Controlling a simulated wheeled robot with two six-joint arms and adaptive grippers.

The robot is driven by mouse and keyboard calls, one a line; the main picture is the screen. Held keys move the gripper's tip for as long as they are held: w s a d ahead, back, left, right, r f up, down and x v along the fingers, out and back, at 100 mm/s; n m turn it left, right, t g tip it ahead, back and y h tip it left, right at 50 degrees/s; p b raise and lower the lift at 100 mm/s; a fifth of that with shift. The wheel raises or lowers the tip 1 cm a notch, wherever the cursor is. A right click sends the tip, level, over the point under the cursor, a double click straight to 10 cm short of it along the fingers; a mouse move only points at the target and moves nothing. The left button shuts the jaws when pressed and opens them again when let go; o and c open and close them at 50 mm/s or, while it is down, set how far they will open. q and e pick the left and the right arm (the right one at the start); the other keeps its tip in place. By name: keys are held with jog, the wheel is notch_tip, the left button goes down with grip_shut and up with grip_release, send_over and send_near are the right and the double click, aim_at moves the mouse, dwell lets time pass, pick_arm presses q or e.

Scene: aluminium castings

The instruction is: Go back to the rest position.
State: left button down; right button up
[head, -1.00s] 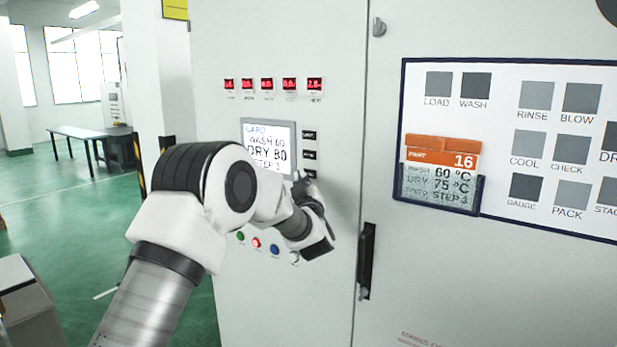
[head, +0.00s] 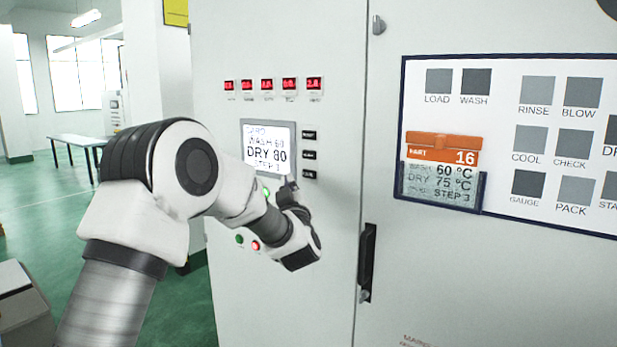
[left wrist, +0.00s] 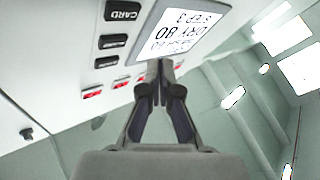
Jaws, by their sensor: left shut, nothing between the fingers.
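My left gripper (head: 286,190) is in front of the grey cabinet's control panel, just below the lit screen (head: 267,148). It also shows in the left wrist view (left wrist: 159,72), with its fingers together and nothing between them. The screen reads CARD, WASH 60, DRY 80 and STEP 3. Three dark buttons (head: 309,154) sit to the right of the screen. The gripper appears apart from them, though the exact gap is hard to judge. My right gripper is in neither view.
A card (head: 443,152) in a holder reads 60 °C, 75 °C and STEP 3. Green and red buttons (head: 255,245) sit low on the panel, partly behind my arm. A black door handle (head: 367,262) is to the right. A table (head: 77,142) stands far left.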

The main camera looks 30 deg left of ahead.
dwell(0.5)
pick_arm(q)
jog(key=s+d+f+m+g+h+b, duration=0.1)
jog(key=d+f+m+h, duration=0.2)
jog(key=f, duration=1.3)
jog(key=s+d+f+m+g+h+b, duration=0.1)
jog(key=d+f+m+g+h, duration=0.15)
jog(key=f, duration=1.45)
jog(key=s+d+f+m+g+h, duration=0.1)
jog(key=s+d+f, duration=0.1)
jog(key=s+f, duration=0.3)
jog(key=s+d+f+m+g+h, duration=0.1)
jog(key=s+d+f+m+h, duration=0.15)
jog(key=f, duration=0.45)
jog(key=s+d+f+m+g+h, duration=0.1)
jog(key=s+d+f+g, duration=0.15)
jog(key=s+f, duration=0.55)
jog(key=s+d+f+m+g+h, duration=0.1)
jog(key=s+d+f+g, duration=0.15)
jog(key=s+f, duration=0.55)
jog(key=s+d+m+g+h, duration=0.1)
jog(key=s+d+g, duration=0.1)
jog(key=s, duration=0.7)
jog(key=s+d+r+g+h, duration=0.1)
jog(key=s+g, duration=0.3)
jog(key=s, duration=0.6)
jog(key=shift+d+r+m+h+b, duration=0.2)
jog(key=shift+d+m+h+b, duration=0.15)
jog(key=shift+d, duration=0.3)
